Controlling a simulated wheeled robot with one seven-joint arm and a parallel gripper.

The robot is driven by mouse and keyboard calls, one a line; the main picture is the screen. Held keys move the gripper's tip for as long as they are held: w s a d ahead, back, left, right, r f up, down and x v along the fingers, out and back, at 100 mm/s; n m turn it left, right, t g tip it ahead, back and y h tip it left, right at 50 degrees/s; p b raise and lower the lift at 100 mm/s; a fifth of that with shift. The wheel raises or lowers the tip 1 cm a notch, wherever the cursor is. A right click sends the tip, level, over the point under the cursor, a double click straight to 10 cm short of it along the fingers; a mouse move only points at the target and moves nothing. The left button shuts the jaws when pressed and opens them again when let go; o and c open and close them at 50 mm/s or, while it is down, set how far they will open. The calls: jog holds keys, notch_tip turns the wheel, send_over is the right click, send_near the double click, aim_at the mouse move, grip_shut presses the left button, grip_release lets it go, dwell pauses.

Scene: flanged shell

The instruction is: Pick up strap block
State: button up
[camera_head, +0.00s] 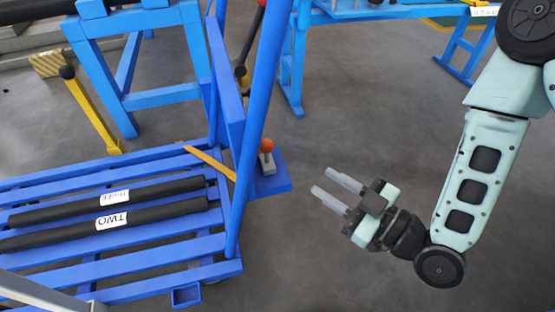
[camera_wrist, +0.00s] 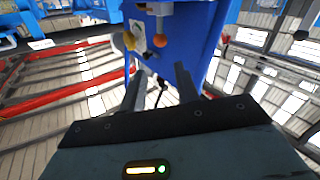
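A small grey block with an orange ball on top (camera_head: 267,162) stands on a blue ledge (camera_head: 272,184) at the side of the blue cart; it may be the strap block, but no label shows. In the wrist view the orange ball (camera_wrist: 160,40) appears beyond the fingertips, against a blue panel. My gripper (camera_head: 323,182) is open and empty, to the right of the block and apart from it. Its two fingers (camera_wrist: 160,78) show parted in the wrist view, with nothing between them.
The blue slatted cart (camera_head: 130,235) carries two black rolls, labelled TWO (camera_head: 150,214) and THREE (camera_head: 140,192). A slanted blue post (camera_head: 253,130) rises just left of the block. An orange strip (camera_head: 212,163) lies near it. Grey floor around my gripper is clear.

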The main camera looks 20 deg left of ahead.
jog(key=a+b, duration=0.1)
jog(key=a, duration=0.1)
jog(key=b, duration=1.3)
send_near(272, 149)
jog(key=x, duration=0.5)
jog(key=shift+w+a+p, duration=0.15)
jog(key=shift+a+p, duration=0.15)
jog(key=b+x, duration=0.2)
jog(key=x, duration=0.4)
jog(key=c, duration=0.7)
